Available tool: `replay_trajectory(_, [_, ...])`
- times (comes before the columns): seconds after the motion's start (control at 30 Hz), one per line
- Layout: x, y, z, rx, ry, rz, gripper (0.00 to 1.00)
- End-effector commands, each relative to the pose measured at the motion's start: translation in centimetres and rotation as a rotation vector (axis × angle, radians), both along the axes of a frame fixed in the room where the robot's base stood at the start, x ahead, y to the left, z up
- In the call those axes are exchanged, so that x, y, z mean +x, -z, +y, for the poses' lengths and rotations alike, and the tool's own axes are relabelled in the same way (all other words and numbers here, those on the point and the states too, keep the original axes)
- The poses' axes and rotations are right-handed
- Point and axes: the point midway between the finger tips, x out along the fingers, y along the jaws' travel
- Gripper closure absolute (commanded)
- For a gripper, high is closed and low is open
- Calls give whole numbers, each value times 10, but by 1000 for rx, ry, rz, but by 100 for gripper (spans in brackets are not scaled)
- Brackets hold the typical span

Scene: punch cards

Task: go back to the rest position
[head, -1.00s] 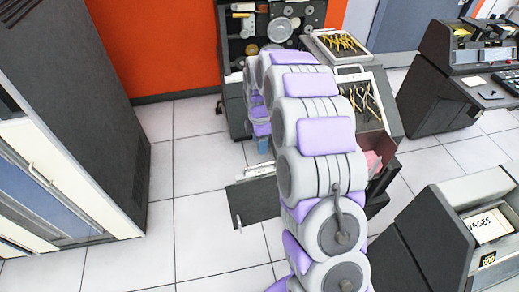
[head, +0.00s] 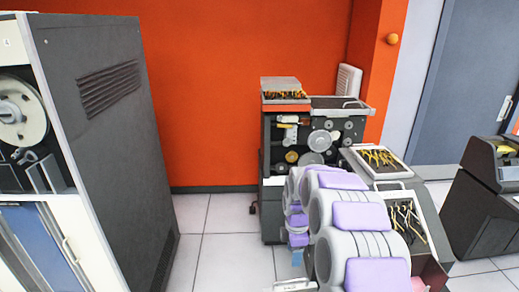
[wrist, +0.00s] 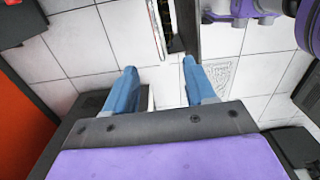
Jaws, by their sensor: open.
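My gripper (wrist: 157,88) shows in the wrist view with its two blue fingers spread apart and nothing between them. White floor tiles and part of a dark panel edge lie beyond the fingertips. In the head view my grey and purple arm (head: 340,220) reaches forward from the lower right toward the tool cart, and the gripper is mostly hidden behind it.
A tall dark tape cabinet (head: 110,130) stands at left. Tiled floor (head: 215,262) between them is clear.

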Motion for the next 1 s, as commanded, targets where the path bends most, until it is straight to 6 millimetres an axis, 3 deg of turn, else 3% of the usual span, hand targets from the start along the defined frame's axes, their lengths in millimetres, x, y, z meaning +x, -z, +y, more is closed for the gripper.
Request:
replay_trajectory(0.17, [-39, -35, 4, 7, 158, 12, 45])
replay_trajectory(0.5, [-145, -95, 9, -9, 576, 50, 45])
replay_trajectory(0.8, [-248, -124, 6, -47, 961, 80, 45])
replay_trajectory(1.0, [-318, -129, 3, -86, 1227, 96, 45])
